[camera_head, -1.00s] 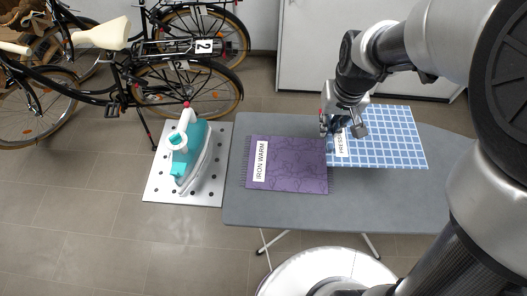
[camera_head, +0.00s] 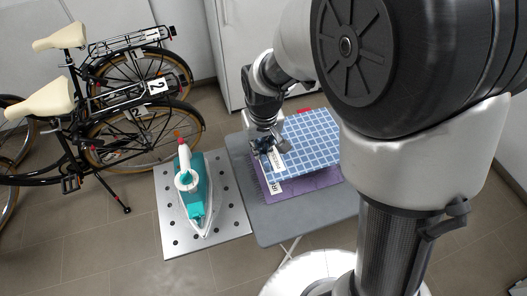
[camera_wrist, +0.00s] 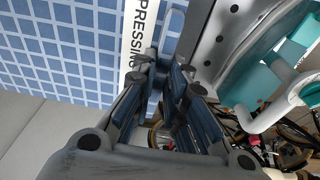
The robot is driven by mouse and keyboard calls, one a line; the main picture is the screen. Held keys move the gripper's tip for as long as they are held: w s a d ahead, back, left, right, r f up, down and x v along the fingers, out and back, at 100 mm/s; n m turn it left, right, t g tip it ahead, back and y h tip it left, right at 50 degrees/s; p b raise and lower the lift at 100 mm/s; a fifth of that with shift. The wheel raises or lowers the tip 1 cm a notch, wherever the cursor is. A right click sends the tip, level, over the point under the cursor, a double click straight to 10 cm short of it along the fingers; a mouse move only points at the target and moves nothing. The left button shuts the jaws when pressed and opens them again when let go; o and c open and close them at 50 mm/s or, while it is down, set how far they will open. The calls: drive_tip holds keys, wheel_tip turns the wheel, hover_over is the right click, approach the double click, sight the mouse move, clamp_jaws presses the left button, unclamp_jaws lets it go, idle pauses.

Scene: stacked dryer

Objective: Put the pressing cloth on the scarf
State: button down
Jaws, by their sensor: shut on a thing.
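The pressing cloth (camera_head: 312,138) is a blue cloth with a white grid and a white label strip at its left edge. In the head view it lies over or just above the purple scarf (camera_head: 312,183), covering most of it. The scarf's front strip and left fringe still show, with part of its label. My gripper (camera_head: 268,150) is shut on the cloth's left edge near the label. In the wrist view my gripper (camera_wrist: 165,85) is at the labelled edge of the cloth (camera_wrist: 70,45). I cannot tell whether the cloth touches the scarf.
The grey ironing board (camera_head: 285,226) carries the scarf. A teal and white iron (camera_head: 194,190) stands on a perforated metal plate (camera_head: 228,215) left of the board. Bicycles (camera_head: 135,105) stand behind at the left. A white cabinet (camera_head: 245,45) is at the back.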

sight(260, 176)
wheel_tip(260, 176, down, 13)
drive_tip(key=b, duration=0.4)
drive_tip(key=shift+f, duration=0.2)
drive_tip(key=c, duration=1.6)
unclamp_jaws()
drive_tip(key=shift+r, duration=0.15)
